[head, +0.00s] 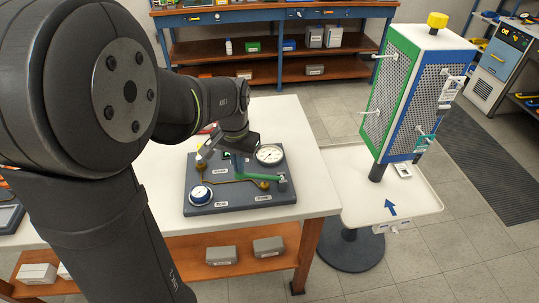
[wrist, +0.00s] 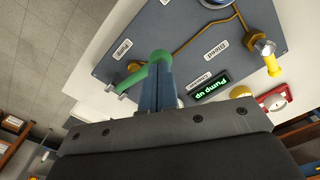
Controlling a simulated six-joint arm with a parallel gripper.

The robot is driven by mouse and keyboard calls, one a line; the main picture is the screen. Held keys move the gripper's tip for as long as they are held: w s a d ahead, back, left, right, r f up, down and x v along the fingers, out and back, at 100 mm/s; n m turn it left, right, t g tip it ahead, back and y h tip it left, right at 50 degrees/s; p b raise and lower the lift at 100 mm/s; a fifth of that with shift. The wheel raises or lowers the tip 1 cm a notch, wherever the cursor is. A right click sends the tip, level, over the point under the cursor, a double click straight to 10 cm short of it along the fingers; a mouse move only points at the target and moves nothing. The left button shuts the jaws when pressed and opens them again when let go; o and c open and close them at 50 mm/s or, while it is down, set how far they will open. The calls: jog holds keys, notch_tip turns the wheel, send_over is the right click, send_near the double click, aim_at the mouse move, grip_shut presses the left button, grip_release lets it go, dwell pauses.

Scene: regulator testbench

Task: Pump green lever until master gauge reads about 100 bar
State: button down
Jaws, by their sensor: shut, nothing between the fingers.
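My gripper (wrist: 161,70) is shut and empty; its blue fingers meet at the green lever (wrist: 143,74) in the wrist view. The fingertips are close against the lever's rounded end; I cannot tell if they touch. In the head view the green lever (head: 258,176) lies low across the right part of the dark test panel (head: 230,206). The large white-faced gauge (head: 270,154) stands at the panel's back right; its needle is too small to read. A small display (wrist: 210,89) in the wrist view shows green text, "Pump up", upside down.
A yellow handle (wrist: 273,66) and brass pipe (wrist: 203,33) show in the wrist view. The white bench top (head: 288,124) is clear behind the panel. A perforated tool stand (head: 398,90) stands to the right.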

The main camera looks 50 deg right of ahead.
jog(key=shift+f, duration=2.2)
jog(key=shift+r, duration=2.95)
jog(key=shift+f, duration=0.1)
